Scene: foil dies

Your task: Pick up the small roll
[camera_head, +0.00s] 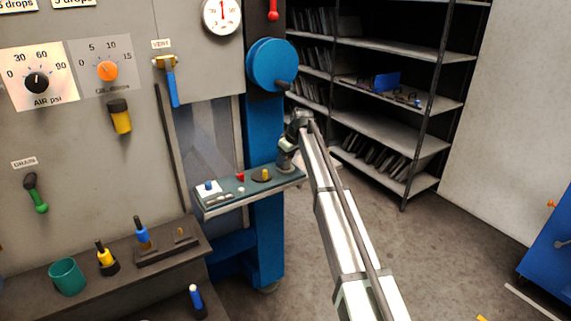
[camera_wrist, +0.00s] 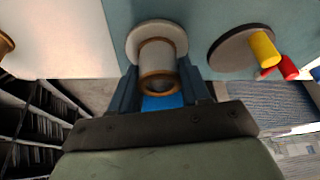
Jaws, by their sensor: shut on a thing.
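The small roll (camera_wrist: 158,57) is a grey cylinder with a copper-brown rim in the wrist view. It is against a pale round disc (camera_wrist: 140,30) on the blue-grey shelf (camera_wrist: 205,12). My gripper (camera_wrist: 162,80) is shut on the roll, with one dark blue finger on each side of it. In the head view my gripper (camera_head: 287,155) is at the right end of the narrow shelf (camera_head: 250,192). The roll cannot be made out clearly there. I cannot tell whether it is clear of the disc.
A yellow piece on a dark disc (camera_head: 262,175), a red piece (camera_head: 240,177) and a blue knob on a white plate (camera_head: 208,187) share the shelf. A blue post with a handwheel (camera_head: 273,65) stands behind. Racks (camera_head: 390,125) stand at the back right, with open floor before them.

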